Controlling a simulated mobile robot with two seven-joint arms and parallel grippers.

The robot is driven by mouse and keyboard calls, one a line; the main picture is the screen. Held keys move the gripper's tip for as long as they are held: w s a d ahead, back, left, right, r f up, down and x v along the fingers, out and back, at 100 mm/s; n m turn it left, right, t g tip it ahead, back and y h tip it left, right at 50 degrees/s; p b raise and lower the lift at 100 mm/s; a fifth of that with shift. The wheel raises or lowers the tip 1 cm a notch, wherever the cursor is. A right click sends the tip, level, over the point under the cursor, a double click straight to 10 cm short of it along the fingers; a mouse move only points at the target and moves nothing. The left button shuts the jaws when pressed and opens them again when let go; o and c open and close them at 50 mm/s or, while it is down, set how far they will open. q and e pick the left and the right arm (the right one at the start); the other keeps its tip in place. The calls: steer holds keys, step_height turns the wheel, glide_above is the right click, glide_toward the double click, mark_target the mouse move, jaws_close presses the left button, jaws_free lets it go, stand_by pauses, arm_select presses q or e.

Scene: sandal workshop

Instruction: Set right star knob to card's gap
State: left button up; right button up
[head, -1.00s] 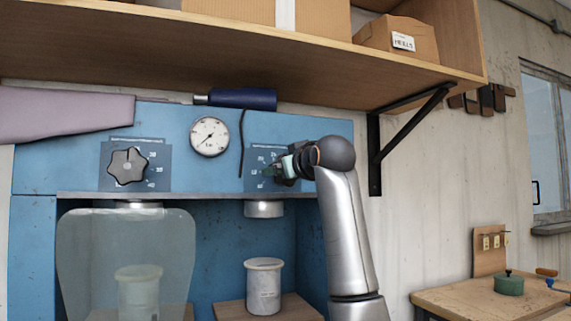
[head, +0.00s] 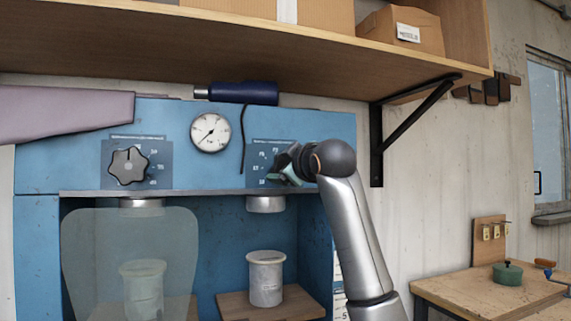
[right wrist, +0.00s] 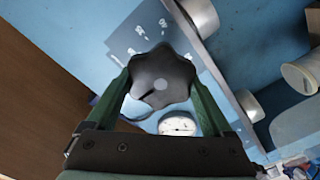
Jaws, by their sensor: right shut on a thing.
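The right star knob (right wrist: 161,78) is black with several rounded lobes and sits on a grey scale plate on the blue press. In the right wrist view it lies between the two green fingers of my right gripper (right wrist: 160,92), which is shut on it. I see no card that I can make out. My left gripper is out of view.
A round gauge (head: 210,132) sits between the knobs. A wooden shelf (head: 230,65) with boxes overhangs the press, with a black bracket (head: 378,140) close to my right arm. A clear guard (head: 130,250) hangs at the lower left.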

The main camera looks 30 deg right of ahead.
steer(key=o, duration=0.9)
steer(key=shift+o, duration=0.9)
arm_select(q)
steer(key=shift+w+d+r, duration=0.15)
arm_select(e)
steer(key=shift+o, duration=0.2)
steer(key=shift+s+a, duration=0.15)
steer(key=shift+s, duration=0.35)
arm_select(q)
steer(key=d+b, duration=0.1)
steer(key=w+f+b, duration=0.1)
steer(key=b, duration=0.1)
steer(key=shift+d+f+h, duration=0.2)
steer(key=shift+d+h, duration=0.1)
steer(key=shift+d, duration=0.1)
arm_select(e)
steer(key=v, duration=1.1)
steer(key=shift+s, duration=0.25)
